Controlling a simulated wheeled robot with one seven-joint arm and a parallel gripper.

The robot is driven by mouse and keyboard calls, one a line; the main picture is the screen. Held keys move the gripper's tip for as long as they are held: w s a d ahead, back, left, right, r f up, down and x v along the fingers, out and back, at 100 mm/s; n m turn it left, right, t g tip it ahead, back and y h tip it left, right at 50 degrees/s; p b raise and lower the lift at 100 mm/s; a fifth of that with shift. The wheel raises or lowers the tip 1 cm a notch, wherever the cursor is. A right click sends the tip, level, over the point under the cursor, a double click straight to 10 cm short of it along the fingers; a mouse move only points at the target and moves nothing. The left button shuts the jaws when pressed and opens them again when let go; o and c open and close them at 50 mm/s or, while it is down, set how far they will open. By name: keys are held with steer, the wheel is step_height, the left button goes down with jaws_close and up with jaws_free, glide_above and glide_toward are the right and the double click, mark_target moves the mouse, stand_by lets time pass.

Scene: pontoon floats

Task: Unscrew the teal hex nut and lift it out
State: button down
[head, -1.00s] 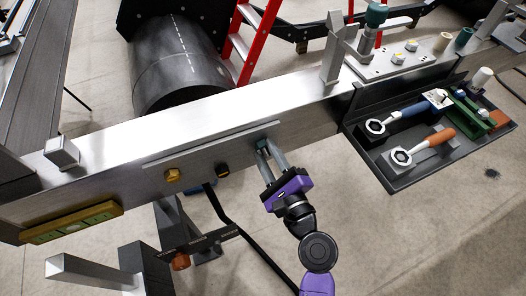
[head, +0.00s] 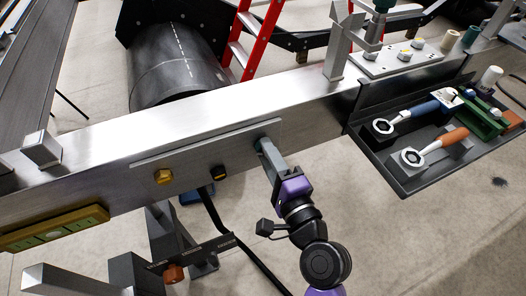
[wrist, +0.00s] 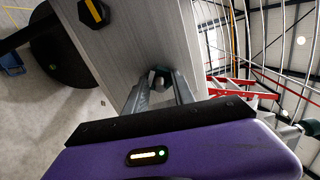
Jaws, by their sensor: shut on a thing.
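The teal hex nut (head: 259,145) is on the front face of the steel beam (head: 208,105), right of the other two nuts. My gripper (head: 264,146) is shut on it, with the fingers reaching to the beam face. In the wrist view the two fingers of my gripper (wrist: 161,88) close around the nut (wrist: 160,73), which looks dark there and is partly hidden between them. In the head view only a small teal edge shows. I cannot tell how far the nut stands off the plate.
A grey tray (head: 404,187) with wrenches hangs at right. A yellow-green level (head: 55,228) is at lower left. A black cable hangs below the beam.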

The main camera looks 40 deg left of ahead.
steer(key=n+b, duration=0.4)
steer(key=n, duration=0.1)
steer(key=shift+f, duration=0.3)
steer(key=shift+r+n+b, duration=0.2)
steer(key=shift+n+b, duration=0.6)
steer(key=shift+n, duration=0.3)
steer(key=c, duration=1.2)
jaws_free()
steer(key=shift+o, duration=0.2)
